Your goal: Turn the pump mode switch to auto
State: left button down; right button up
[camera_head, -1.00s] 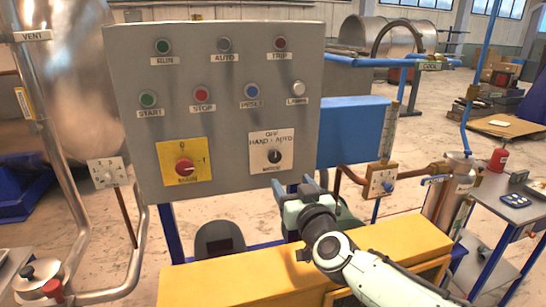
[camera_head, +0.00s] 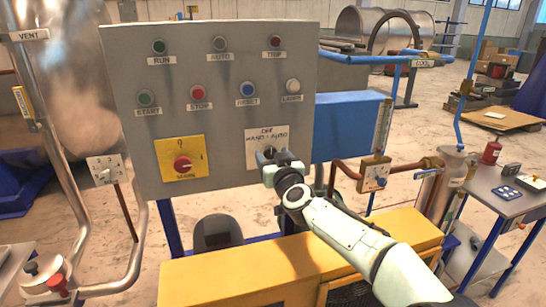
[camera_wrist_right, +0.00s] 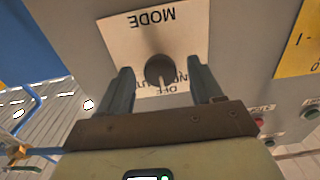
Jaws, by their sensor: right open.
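The pump mode switch (camera_wrist_right: 159,70) is a round black knob on a cream plate (camera_head: 280,135) marked OFF, HAND and AUTO. It sits at the lower right of the grey control panel (camera_head: 225,120). In the wrist view, upside down, its white pointer line aims toward the OFF mark. My right gripper (camera_head: 272,157) is at the plate and covers part of the knob in the head view. In the wrist view the right gripper (camera_wrist_right: 162,85) is open, one finger on each side of the knob, with gaps visible. My left gripper is not in view.
A red main switch (camera_head: 182,164) on a yellow plate sits left of the mode switch. Push buttons and lamps, such as the blue reset button (camera_head: 247,89), are above. A blue box (camera_head: 345,125) stands right of the panel. A yellow housing (camera_head: 235,275) lies below.

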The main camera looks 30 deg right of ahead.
jog(key=c, duration=1.1)
jog(key=shift+o, duration=0.2)
jog(key=m, duration=0.4)
jog(key=shift+m, duration=0.3)
jog(key=m, duration=0.4)
jog(key=shift+a, duration=0.1)
jog(key=shift+m, duration=0.3)
